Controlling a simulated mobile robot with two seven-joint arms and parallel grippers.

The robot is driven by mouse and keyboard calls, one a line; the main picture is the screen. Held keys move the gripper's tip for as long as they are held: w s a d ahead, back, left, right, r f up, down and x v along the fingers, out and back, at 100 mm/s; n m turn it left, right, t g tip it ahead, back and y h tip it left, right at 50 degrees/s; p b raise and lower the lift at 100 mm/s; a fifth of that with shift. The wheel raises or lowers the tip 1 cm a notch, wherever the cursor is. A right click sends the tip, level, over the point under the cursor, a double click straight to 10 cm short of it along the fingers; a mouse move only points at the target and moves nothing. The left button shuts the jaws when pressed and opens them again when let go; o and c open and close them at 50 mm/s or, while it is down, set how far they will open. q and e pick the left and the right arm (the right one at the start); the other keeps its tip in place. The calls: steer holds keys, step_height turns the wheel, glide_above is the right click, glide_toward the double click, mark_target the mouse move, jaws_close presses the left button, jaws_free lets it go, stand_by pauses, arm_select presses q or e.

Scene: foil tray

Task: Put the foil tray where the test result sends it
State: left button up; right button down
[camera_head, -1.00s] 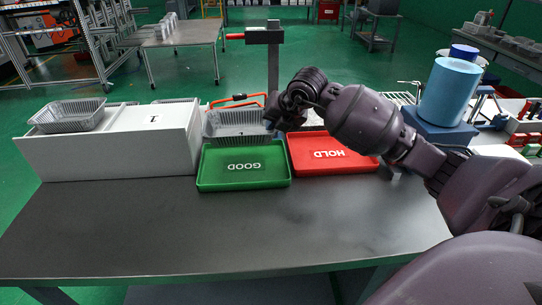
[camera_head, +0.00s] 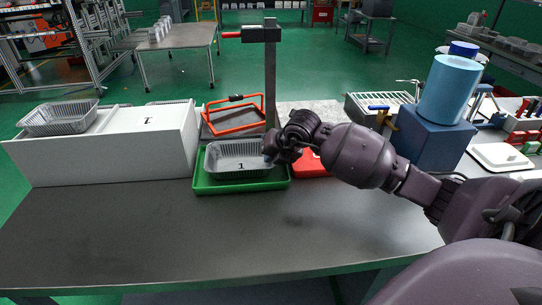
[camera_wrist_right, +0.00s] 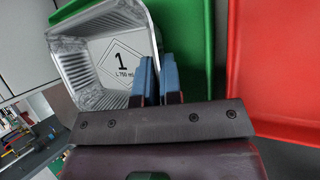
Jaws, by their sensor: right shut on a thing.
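The foil tray (camera_head: 236,175), a silver tray with a label marked 1 on its inside floor, is over the green GOOD tray (camera_head: 240,187). I cannot tell whether it touches the green tray's floor. My right gripper (camera_head: 269,152) is at its right end. In the right wrist view the blue fingers (camera_wrist_right: 154,80) are shut on the rim of the foil tray (camera_wrist_right: 88,72). The green tray (camera_wrist_right: 185,30) shows beyond it. The red HOLD tray (camera_head: 310,167) is to the right, partly hidden by my arm. My left gripper is not in view.
A white box (camera_head: 100,160) marked 1 stands at the left with another foil tray (camera_head: 58,127) on it. Behind the green tray are an orange frame (camera_head: 233,130) and a dark post (camera_head: 270,75). A blue block (camera_head: 430,138) stands right. The table's front is clear.

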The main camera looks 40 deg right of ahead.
steer(key=shift+f, duration=0.15)
steer(key=c, duration=1.3)
jaws_free()
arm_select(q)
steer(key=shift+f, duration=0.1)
arm_select(e)
steer(key=shift+s+r, duration=0.1)
steer(key=shift+r, duration=0.35)
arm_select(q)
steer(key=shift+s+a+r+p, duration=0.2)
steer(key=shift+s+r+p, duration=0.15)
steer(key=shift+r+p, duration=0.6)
arm_select(e)
steer(key=v, duration=1.1)
steer(key=shift+s+r, duration=0.15)
steer(key=shift+s, duration=0.05)
